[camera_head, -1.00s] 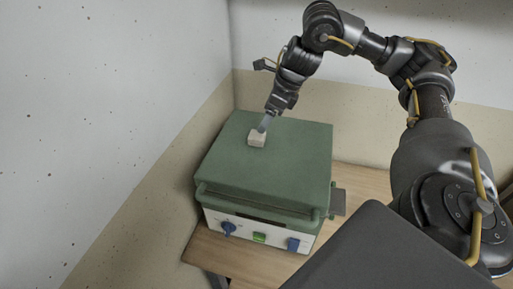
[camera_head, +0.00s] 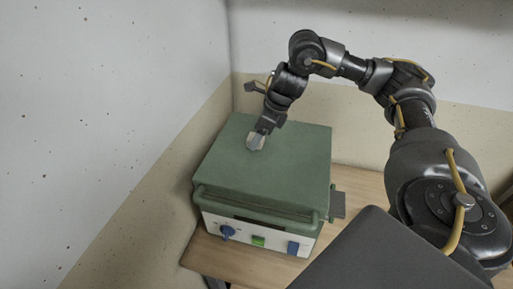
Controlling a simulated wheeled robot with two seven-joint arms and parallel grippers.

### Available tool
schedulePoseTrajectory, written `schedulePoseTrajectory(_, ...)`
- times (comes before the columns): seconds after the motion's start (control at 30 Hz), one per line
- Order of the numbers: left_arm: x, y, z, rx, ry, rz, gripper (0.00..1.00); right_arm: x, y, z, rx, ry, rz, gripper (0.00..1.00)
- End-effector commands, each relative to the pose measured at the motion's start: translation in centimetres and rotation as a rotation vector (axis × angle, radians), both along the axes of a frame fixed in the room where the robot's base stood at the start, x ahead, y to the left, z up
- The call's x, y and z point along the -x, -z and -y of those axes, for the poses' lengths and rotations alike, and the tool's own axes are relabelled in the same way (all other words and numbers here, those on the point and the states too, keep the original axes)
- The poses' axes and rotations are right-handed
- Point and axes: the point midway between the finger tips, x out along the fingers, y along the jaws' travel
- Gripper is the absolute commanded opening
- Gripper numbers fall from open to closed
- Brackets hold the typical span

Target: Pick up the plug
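The plug (camera_head: 258,145) is a small pale block on top of the green box-shaped machine (camera_head: 290,165), near its upper left part. My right gripper (camera_head: 257,141) reaches down from above, with its fingers at the plug and overlapping it in the view. The fingers cover part of the plug. I cannot tell whether they are closed on it. The plug appears to be still on the lid. My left gripper is not in view.
The machine has a white front panel with a blue knob (camera_head: 228,232), a green switch (camera_head: 258,241) and a blue part (camera_head: 293,247). It stands on a wooden table (camera_head: 345,215) in a corner between speckled walls (camera_head: 110,110). Most of the lid is clear.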

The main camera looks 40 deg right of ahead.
Motion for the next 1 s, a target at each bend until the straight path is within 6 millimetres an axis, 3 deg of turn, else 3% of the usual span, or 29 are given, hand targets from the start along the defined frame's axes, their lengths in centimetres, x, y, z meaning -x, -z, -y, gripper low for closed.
schedulePoseTrajectory(0.07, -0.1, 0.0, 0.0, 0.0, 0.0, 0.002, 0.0, 0.0, 0.0, 0.0, 0.0, -0.001, 0.0, 0.63)
schedulePoseTrajectory(0.5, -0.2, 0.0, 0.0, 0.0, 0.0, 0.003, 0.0, 0.0, 0.0, 0.0, 0.0, 0.0, 0.0, 0.06)
schedulePoseTrajectory(0.77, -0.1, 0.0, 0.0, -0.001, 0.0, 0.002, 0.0, 0.0, -0.2, 0.0, 0.0, -0.001, 0.001, 0.06)
schedulePoseTrajectory(1.0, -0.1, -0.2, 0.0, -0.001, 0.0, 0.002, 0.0, -0.1, -2.1, 0.0, 0.0, -0.001, 0.004, 0.06)
